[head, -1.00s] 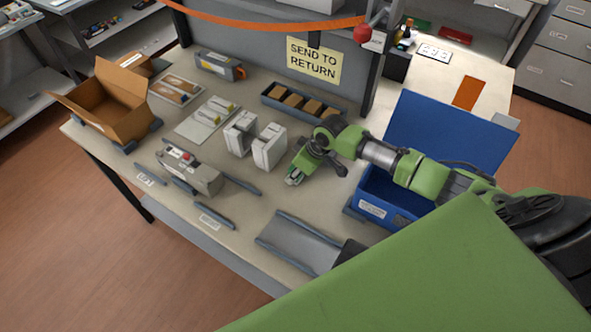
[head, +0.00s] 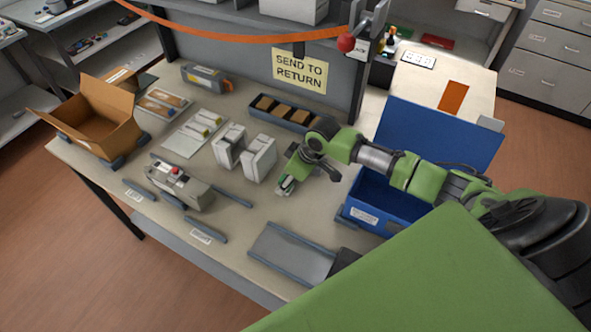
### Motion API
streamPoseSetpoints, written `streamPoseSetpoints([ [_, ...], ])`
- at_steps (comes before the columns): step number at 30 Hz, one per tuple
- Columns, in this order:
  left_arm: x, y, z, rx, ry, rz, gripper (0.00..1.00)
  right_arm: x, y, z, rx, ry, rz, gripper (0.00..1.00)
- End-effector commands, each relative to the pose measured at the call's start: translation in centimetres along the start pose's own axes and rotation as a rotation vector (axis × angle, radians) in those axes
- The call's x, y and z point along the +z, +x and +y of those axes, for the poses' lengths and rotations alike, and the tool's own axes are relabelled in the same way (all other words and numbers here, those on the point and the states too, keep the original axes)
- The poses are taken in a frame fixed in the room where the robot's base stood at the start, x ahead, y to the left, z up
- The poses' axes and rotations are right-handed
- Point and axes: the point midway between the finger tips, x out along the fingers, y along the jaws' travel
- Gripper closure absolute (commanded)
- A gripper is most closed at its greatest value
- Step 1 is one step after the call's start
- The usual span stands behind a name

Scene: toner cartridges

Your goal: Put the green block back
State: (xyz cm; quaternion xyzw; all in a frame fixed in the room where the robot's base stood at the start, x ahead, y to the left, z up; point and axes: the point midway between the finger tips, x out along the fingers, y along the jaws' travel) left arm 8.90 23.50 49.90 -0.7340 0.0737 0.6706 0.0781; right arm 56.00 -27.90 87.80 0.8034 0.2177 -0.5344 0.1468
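I cannot clearly pick out a green block. A small green and pale shape at the fingertips of my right gripper (head: 285,185) may be a block or part of the gripper. The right arm comes in from the right, and its gripper points down low over the table, just right of two white upright boxes (head: 259,158). Whether its fingers are open or shut is too small to tell. My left gripper is not in view.
An open blue bin (head: 364,216) stands right of the gripper. A dark tray with brown blocks (head: 285,112) lies behind. A grey tray (head: 290,258) is in front. A grey device (head: 180,187) and open cardboard box (head: 95,120) are left. A "send to return" sign (head: 299,71) hangs behind.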

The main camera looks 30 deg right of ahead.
Motion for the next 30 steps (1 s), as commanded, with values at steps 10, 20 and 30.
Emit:
streamPoseSetpoints([
  [10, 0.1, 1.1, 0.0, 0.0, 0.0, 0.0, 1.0, 0.1, -6.8, 0.1, 0.002, -0.002, 0.0, 0.55],
  [20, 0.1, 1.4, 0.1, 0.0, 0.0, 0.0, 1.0, 0.1, -9.8, 0.0, 0.0, 0.0, -0.001, 0.55],
  [30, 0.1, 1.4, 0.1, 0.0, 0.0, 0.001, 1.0, 0.0, -9.8, 0.0, 0.0, 0.0, -0.001, 0.55],
])
